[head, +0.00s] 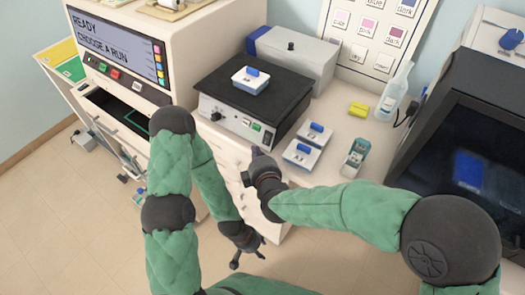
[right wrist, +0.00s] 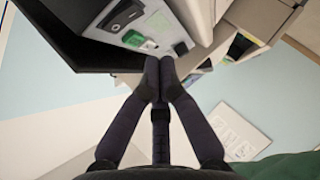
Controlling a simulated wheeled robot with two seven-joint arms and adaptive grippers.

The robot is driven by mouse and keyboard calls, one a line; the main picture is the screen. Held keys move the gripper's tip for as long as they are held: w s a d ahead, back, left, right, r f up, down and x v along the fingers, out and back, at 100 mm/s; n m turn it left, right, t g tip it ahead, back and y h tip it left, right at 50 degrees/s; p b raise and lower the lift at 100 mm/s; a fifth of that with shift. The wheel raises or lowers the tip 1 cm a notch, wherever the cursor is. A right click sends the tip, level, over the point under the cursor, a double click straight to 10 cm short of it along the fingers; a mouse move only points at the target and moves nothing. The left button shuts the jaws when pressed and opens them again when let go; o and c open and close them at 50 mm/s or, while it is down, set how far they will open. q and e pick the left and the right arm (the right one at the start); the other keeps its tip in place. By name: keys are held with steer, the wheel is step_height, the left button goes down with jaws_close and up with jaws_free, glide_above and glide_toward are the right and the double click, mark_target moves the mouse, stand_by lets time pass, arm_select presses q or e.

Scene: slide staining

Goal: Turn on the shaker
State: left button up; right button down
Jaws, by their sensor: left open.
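The shaker (head: 235,125) is a box with a black top and a pale front panel, standing on the counter. My right gripper (head: 256,152) is just below and in front of the buttons. In the right wrist view its fingertips (right wrist: 158,68) are together and empty, with a green patch (right wrist: 135,40) just beyond them. My left gripper (head: 249,258) is low, open and empty, away from the shaker.
A machine with a screen (head: 118,45) stands left. A dark-fronted appliance (head: 470,130) stands right.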

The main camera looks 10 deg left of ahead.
mark_target(267, 139)
steer(key=w, duration=0.1)
steer(key=w+f+b, duration=0.1)
steer(key=w+f, duration=0.1)
steer(key=shift+w+d+f+b, duration=0.1)
steer(key=shift+w+d+b, duration=0.3)
steer(key=shift+w+d+f, duration=0.2)
steer(key=shift+w+f, duration=0.1)
steer(key=shift+f, duration=0.1)
steer(key=shift+r, duration=0.15)
steer(key=shift+r+p, duration=0.75)
steer(key=shift+p, duration=0.3)
